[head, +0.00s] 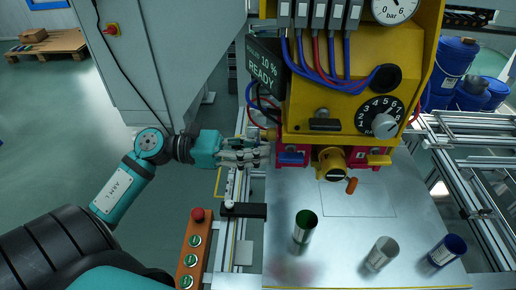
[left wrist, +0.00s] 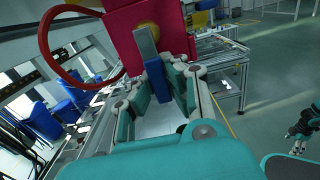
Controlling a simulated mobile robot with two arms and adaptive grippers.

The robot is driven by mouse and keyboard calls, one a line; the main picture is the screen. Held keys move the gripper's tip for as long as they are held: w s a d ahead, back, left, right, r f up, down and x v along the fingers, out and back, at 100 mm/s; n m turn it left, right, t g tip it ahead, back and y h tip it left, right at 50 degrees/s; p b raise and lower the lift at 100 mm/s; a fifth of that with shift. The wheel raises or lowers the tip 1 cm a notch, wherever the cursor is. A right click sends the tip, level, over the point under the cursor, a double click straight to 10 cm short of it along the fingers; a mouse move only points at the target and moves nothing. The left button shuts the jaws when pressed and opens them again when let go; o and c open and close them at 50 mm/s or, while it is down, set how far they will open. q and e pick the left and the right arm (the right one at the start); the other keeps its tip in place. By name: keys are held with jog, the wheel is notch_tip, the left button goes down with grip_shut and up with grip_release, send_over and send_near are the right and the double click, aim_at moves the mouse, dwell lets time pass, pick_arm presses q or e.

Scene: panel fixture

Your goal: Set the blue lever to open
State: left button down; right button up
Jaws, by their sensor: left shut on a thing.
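The blue lever (head: 292,158) sticks out from the left red valve block under the yellow panel housing. In the left wrist view the blue lever (left wrist: 157,88) lies between my finger pads, below a grey metal strip in front of the red block (left wrist: 130,35). My left gripper (head: 264,152) reaches it from the left and is shut on it; the fingers hide part of the lever. The left gripper also fills the middle of the left wrist view (left wrist: 160,85). What looks like my right gripper (left wrist: 304,122) shows small at that view's right edge, its jaws unclear.
A yellow lever (head: 378,160) sits on the right red block. Between them is a yellow valve with an orange handle (head: 351,186). A numbered dial (head: 380,116) is above. Green (head: 305,226), grey (head: 381,253) and blue (head: 447,250) cans stand on the metal table.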

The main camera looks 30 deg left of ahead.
pick_arm(q)
jog(key=shift+d+n, duration=0.1)
jog(key=shift+n, duration=0.2)
jog(key=s+d+r+n+p, duration=0.2)
jog(key=s+r+n+p, duration=0.1)
jog(key=n+p, duration=1.3)
jog(key=shift+s+r+n+p, duration=0.25)
jog(key=shift+r+n+p, duration=0.15)
jog(key=shift+r+n, duration=0.35)
jog(key=c, duration=1.3)
grip_release()
jog(key=shift+s+a, duration=0.15)
jog(key=shift+s, duration=0.05)
